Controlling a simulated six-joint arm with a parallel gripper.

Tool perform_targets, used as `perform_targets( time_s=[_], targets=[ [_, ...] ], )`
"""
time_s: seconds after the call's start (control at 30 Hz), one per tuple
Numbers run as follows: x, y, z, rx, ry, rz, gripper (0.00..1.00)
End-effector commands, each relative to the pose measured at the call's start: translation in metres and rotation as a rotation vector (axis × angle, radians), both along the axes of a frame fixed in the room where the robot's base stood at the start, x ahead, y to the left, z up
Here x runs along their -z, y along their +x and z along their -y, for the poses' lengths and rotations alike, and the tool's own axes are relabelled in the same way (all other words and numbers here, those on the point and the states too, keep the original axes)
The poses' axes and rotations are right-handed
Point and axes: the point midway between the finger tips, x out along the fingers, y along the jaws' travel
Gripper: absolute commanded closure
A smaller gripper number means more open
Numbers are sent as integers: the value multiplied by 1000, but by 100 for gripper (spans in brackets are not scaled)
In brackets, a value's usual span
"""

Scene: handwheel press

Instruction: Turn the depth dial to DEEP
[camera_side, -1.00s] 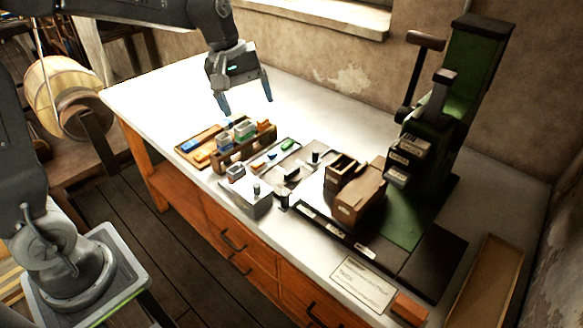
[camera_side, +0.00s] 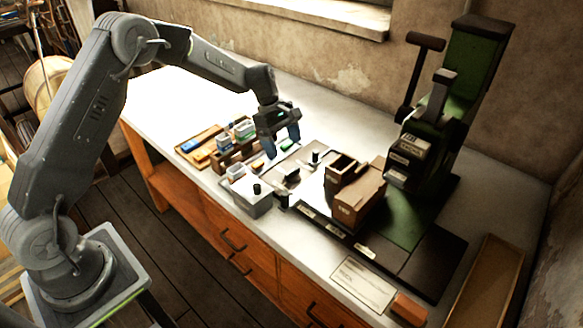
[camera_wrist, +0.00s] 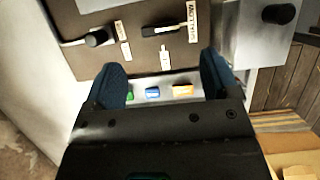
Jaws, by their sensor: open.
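My gripper (camera_side: 283,146) is open and empty above the bench, over the area between the small wooden rack and the brown mat. In the wrist view its two blue fingers (camera_wrist: 163,75) are spread apart with nothing between them. The green press (camera_side: 470,75) stands at the right, apart from my gripper. It carries small lettered plates (camera_side: 410,148), too small to read. No dial marked DEEP can be made out. A grey box with a black knob (camera_side: 257,189) stands at the bench front; the knob also shows in the wrist view (camera_wrist: 280,14).
A brown wooden box (camera_side: 357,200) stands before the press. A mat with a black peg (camera_wrist: 97,38) and labels lies ahead of my fingers. Small coloured pieces (camera_wrist: 153,92) lie near the fingertips. A paper card (camera_side: 362,285) lies at the front. The bench's back left is clear.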

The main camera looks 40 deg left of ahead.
Motion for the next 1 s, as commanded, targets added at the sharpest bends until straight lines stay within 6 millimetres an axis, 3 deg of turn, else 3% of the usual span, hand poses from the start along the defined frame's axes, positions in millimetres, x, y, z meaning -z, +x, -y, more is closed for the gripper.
perform_targets(
  time_s=[0.2, 0.4, 0.83, 1.0],
  targets=[
    [42, -1, 18, 2, -1, -3, 19],
    [65, 0, 27, 2, 0, 0, 19],
    [73, 0, 31, 1, 1, 2, 19],
    [73, 0, 30, 1, 1, 2, 35]
  ],
)
